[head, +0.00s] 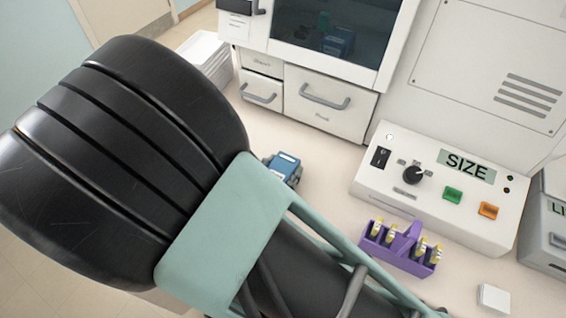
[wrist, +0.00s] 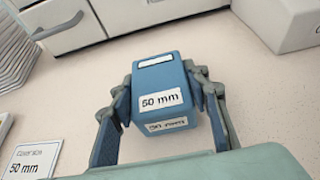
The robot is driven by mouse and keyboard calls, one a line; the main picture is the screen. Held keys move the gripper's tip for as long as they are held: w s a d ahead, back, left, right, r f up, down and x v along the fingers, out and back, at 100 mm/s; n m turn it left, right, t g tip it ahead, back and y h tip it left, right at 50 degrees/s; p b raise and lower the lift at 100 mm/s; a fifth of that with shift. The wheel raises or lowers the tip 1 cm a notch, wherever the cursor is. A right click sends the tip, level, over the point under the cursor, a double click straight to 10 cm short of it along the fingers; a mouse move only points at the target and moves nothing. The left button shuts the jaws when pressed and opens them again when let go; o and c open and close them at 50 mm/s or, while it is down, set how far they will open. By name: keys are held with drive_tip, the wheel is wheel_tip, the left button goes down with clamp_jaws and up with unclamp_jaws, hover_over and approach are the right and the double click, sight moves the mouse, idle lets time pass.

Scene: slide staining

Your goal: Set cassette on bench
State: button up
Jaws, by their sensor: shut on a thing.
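A blue cassette (wrist: 158,100) with white "50 mm" labels is between the two fingers of my gripper (wrist: 162,110) in the wrist view. The fingers press on its left and right sides. In the head view the blue cassette (head: 284,167) shows partly, just past my arm, over the pale bench (head: 325,185). My arm hides most of the gripper there. I cannot tell whether the cassette's underside touches the bench.
A white machine (head: 325,100) with drawers stands behind. A control box (head: 440,195) reading "SIZE" stands right, with a purple vial carrier (head: 398,250) in front. White stacked sheets (head: 205,58) are at back left. A "50 mm" card (wrist: 35,160) lies left in the wrist view.

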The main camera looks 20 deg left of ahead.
drive_tip(key=shift+d, duration=0.1)
drive_tip(key=shift+f, duration=0.1)
drive_tip(key=o, duration=1.3)
drive_tip(key=shift+r, duration=0.2)
drive_tip(key=b+v, duration=0.1)
drive_tip(key=v, duration=1.1)
drive_tip(key=shift+f, duration=0.1)
